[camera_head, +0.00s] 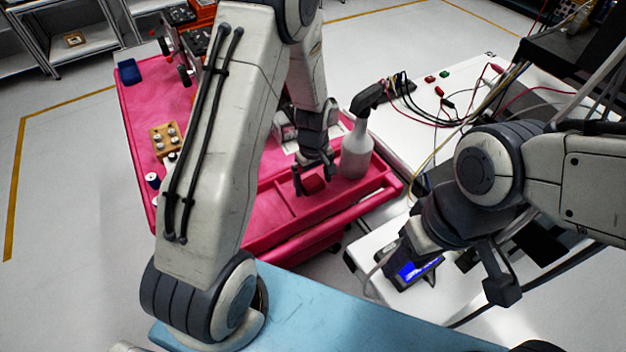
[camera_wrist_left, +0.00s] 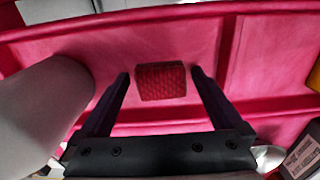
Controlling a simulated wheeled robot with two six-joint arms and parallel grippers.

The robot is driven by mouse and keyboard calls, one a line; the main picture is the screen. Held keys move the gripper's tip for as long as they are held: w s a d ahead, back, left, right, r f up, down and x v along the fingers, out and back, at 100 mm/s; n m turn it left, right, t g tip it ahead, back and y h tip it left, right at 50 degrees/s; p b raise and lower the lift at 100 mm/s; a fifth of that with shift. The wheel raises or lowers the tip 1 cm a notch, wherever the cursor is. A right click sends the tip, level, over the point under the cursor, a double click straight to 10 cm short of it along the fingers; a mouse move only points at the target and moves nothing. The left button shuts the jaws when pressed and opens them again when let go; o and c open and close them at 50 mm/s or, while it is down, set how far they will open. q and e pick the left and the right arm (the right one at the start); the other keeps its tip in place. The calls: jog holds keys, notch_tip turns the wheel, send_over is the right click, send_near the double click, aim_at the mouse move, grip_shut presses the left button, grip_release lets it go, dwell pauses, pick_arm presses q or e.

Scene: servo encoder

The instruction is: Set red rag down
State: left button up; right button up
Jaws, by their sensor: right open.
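The red rag (camera_head: 313,185) is a small folded, textured block. It lies in a front compartment of the pink cart's top (camera_head: 268,222). In the left wrist view the rag (camera_wrist_left: 161,82) shows between the fingertips, with a narrow gap on each side. My left gripper (camera_head: 314,177) is open above and around the rag; its fingers (camera_wrist_left: 160,78) do not appear to touch it. My right gripper (camera_head: 455,265) is open and empty over the white surface at right, by a device with a lit blue screen (camera_head: 418,268).
A grey-white spray bottle (camera_head: 356,150) stands right beside my left gripper and shows large at left in the wrist view (camera_wrist_left: 45,110). A wooden block with pegs (camera_head: 165,139) and a blue box (camera_head: 129,71) sit on the cart's left side. Cables (camera_head: 465,110) lie on the white bench.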

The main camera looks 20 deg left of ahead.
aim_at(314, 182)
pick_arm(q)
notch_tip(314, 182, up, 12)
jog(key=s+d+r+m, duration=0.7)
jog(key=s+d+m, duration=0.3)
jog(key=s+d, duration=0.2)
jog(key=s+d+r+m+h, duration=0.1)
jog(key=s+m, duration=0.6)
jog(key=s, duration=0.4)
jog(key=shift+d+m, duration=0.4)
